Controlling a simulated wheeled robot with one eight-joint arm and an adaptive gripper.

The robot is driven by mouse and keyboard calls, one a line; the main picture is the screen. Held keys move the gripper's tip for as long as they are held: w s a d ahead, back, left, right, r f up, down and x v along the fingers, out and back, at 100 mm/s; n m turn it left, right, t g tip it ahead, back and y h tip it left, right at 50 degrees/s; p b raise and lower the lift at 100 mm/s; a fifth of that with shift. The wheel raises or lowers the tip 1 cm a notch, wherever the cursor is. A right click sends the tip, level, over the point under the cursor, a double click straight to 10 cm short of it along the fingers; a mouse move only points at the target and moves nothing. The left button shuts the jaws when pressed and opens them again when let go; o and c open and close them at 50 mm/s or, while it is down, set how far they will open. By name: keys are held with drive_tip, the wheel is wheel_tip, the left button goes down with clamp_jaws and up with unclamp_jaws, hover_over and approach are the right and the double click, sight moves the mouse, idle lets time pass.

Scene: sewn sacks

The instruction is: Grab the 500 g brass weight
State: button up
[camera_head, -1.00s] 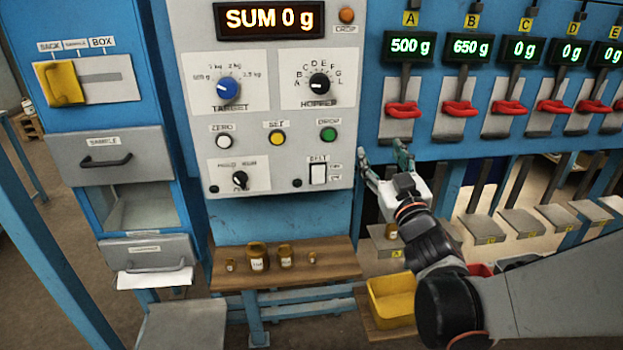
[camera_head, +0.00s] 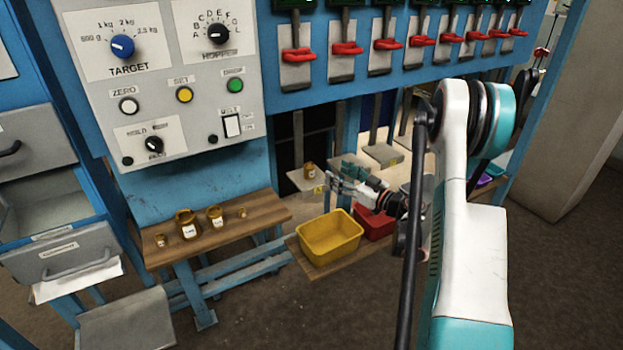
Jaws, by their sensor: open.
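A small brass weight (camera_head: 309,170) stands upright on the grey plate marked A (camera_head: 296,182), under the hopper panel. Several more brass weights of different sizes stand on the wooden shelf, among them a large one (camera_head: 187,224), a medium one (camera_head: 215,216) and a small one (camera_head: 161,240). Their white labels are too small to read, so I cannot tell by label which is 500 g. My gripper (camera_head: 334,178) is open and empty, just right of the weight on plate A, with its fingers pointing left. It appears apart from that weight.
A yellow bin (camera_head: 330,238) and a red bin (camera_head: 374,222) stand on a low board below my gripper. The wooden shelf (camera_head: 262,207) is at left under the control panel (camera_head: 160,80). Red hopper handles (camera_head: 298,55) line the blue frame above.

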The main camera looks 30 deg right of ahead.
sight(314, 169)
drive_tip(key=shift+g, duration=0.3)
drive_tip(key=w+a+f+b, duration=0.1)
drive_tip(key=w, duration=0.3)
drive_tip(key=w+a+f+b, duration=0.1)
drive_tip(key=w, duration=0.2)
drive_tip(key=w+a+f+b, duration=0.1)
drive_tip(key=w+b, duration=0.1)
drive_tip(key=w, duration=0.2)
drive_tip(key=shift+w+a+f, duration=0.25)
drive_tip(key=shift+w+a, duration=0.05)
clamp_jaws()
